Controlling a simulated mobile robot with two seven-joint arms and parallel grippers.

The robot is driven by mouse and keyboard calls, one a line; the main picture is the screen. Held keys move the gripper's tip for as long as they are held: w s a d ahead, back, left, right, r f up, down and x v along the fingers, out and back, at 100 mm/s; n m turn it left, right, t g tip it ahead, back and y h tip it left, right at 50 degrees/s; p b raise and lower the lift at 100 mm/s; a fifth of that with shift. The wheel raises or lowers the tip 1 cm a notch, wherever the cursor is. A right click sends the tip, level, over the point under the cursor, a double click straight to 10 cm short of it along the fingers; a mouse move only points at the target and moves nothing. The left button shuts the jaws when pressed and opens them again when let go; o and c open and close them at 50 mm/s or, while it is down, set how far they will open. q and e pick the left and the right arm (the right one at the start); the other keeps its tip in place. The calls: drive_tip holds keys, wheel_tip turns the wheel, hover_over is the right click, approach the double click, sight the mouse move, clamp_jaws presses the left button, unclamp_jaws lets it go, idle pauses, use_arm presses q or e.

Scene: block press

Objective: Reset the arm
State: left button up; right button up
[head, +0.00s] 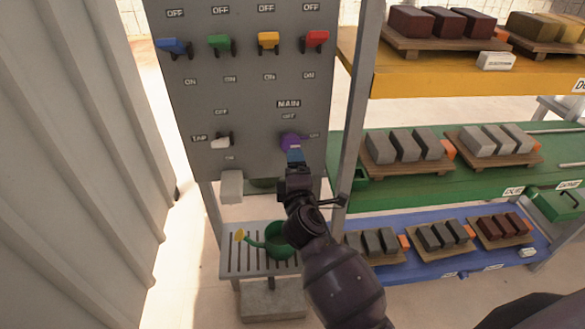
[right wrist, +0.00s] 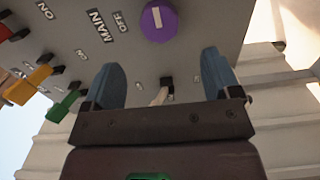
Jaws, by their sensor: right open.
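My right gripper (head: 295,156) is in front of the grey panel (head: 245,95), just below the purple main knob (head: 289,139) in the head view. In the right wrist view the blue fingers of the gripper (right wrist: 162,80) are spread apart with nothing held between them. The purple knob (right wrist: 158,20) shows there beyond the fingertips, with a white mark on its face, apart from both fingers. My arm covers part of the panel's lower right. My left gripper is in neither view.
The panel holds blue (head: 174,46), green (head: 220,42), yellow (head: 268,41) and red (head: 315,40) levers and a white tap lever (head: 220,141). A green watering can (head: 277,238) stands below on a slatted stand (head: 238,263). Shelves with blocks (head: 430,83) stand close at right; a corrugated wall (head: 75,170) at left.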

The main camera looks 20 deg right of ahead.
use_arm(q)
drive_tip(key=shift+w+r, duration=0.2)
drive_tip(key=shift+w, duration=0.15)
use_arm(e)
drive_tip(key=s+d+f+m+g+y, duration=0.2)
drive_tip(key=s+d+f+m+g, duration=0.1)
drive_tip(key=s+f+m, duration=0.4)
drive_tip(key=s+d+f+m+g+y, duration=0.2)
drive_tip(key=s+f+m, duration=0.4)
drive_tip(key=s+f, duration=0.7)
drive_tip(key=s+d+g, duration=0.1)
drive_tip(key=s, duration=0.8)
drive_tip(key=shift+s+d+m, duration=0.15)
drive_tip(key=shift+d+m, duration=0.15)
drive_tip(key=shift+m, duration=0.1)
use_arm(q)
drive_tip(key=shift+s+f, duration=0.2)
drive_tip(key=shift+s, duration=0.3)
use_arm(e)
drive_tip(key=shift+c, duration=0.5)
